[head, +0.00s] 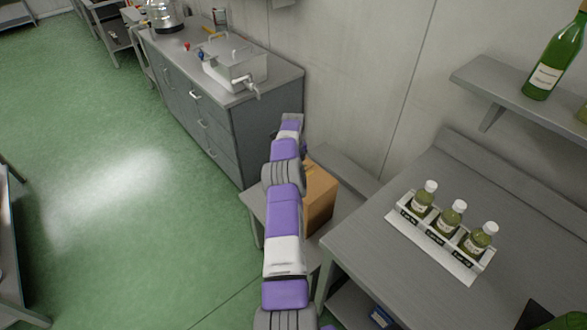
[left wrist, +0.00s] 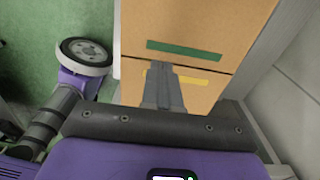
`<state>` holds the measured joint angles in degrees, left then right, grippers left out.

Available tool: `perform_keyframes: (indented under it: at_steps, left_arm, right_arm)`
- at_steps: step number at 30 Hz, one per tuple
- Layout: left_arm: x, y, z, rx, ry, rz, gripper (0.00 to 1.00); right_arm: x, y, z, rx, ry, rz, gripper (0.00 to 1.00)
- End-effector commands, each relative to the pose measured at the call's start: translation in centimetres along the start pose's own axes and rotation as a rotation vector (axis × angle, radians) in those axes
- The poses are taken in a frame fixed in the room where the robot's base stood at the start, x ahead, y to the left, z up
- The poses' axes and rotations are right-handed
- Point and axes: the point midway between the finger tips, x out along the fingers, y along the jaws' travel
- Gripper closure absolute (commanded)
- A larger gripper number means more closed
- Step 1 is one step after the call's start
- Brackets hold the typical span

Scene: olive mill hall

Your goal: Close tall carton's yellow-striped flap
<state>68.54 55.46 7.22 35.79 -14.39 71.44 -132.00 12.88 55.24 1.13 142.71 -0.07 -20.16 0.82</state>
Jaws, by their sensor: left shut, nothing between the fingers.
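The tall carton (head: 321,195) is tan cardboard and stands on a low grey surface between the cabinet and the workbench. My left arm hides much of it in the head view. In the left wrist view its cardboard (left wrist: 195,20) carries a green stripe (left wrist: 185,50) and, nearer the gripper, a yellow stripe (left wrist: 200,80). A seam runs between the stripes. My left gripper (left wrist: 163,70) is shut and empty, its fingertips covering part of the yellow stripe. Contact and the exact flap angle cannot be told. My right gripper is not in view.
The workbench (head: 365,235) at right holds a rack (head: 435,245) of three bottles (head: 450,217). A wall shelf (head: 500,95) carries a green bottle (head: 553,55).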

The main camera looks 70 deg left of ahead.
Motion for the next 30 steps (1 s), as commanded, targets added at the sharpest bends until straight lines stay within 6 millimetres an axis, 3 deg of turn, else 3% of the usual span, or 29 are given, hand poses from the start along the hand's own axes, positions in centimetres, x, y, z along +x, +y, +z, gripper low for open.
perform_keyframes:
  at_steps: [5, 18, 30]
  left_arm:
    - [-0.9, 0.0, 0.0, 0.0, -0.001, -0.001, 1.0]
    - [-7.2, 0.0, 0.0, 0.0, -0.001, -0.001, 1.0]
    - [-7.6, 0.1, 0.0, -0.001, 0.0, 0.0, 1.0]
  right_arm:
    - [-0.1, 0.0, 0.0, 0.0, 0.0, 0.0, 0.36]
    - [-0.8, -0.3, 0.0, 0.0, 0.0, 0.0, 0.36]
    - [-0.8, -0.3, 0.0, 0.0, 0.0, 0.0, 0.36]
